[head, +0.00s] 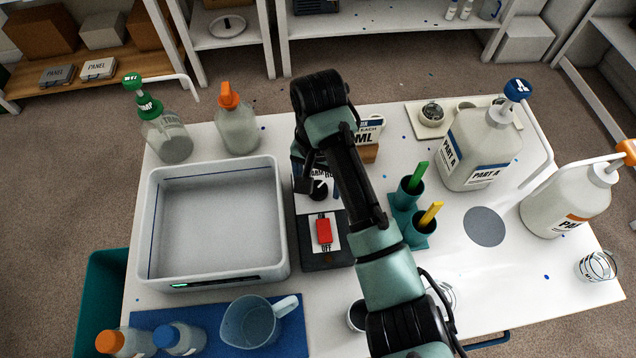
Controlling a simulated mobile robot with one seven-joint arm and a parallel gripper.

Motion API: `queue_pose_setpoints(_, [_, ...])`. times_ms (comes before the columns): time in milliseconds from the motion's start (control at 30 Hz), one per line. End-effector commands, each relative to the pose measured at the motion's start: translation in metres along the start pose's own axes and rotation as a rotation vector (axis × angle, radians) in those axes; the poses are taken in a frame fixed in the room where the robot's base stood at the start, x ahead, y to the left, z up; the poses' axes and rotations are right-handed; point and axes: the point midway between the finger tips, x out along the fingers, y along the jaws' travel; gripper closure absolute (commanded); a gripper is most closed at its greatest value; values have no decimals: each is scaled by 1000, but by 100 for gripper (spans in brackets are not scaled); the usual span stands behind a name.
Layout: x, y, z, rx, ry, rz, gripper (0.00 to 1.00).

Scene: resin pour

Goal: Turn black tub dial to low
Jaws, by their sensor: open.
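A dark control box (325,262) stands on the white table just right of the white tub (277,225). Its front part carries a red rocker switch (324,231) on a white plate, with OFF printed below it. Behind the switch, a round black dial (318,190) sits on a white printed label that is partly covered by my arm. The dial's pointer setting is too small to read. My gripper (309,184) points down over the dial end of the box, with its open fingers close by the dial. Whether they touch it cannot be told.
Teal cups (407,194) with green and yellow sticks stand right of my arm, near the large Part A jug (478,150). A blue mat (292,335) with a pitcher (250,322) lies in front.

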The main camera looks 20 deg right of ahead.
Motion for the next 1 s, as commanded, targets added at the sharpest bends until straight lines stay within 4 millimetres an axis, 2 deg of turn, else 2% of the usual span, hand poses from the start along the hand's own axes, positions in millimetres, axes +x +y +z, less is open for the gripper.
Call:
queue_pose_setpoints(333, [4,0,0,-1,0,0,21])
queue_pose_setpoints(367, [4,0,0,-1,0,0,25])
queue_pose_setpoints(767, [4,0,0,-1,1,0,97])
queue_pose_setpoints(800, [4,0,0,-1,1,0,100])
queue_pose_setpoints(1000, [3,0,0,-11,0,0,100])
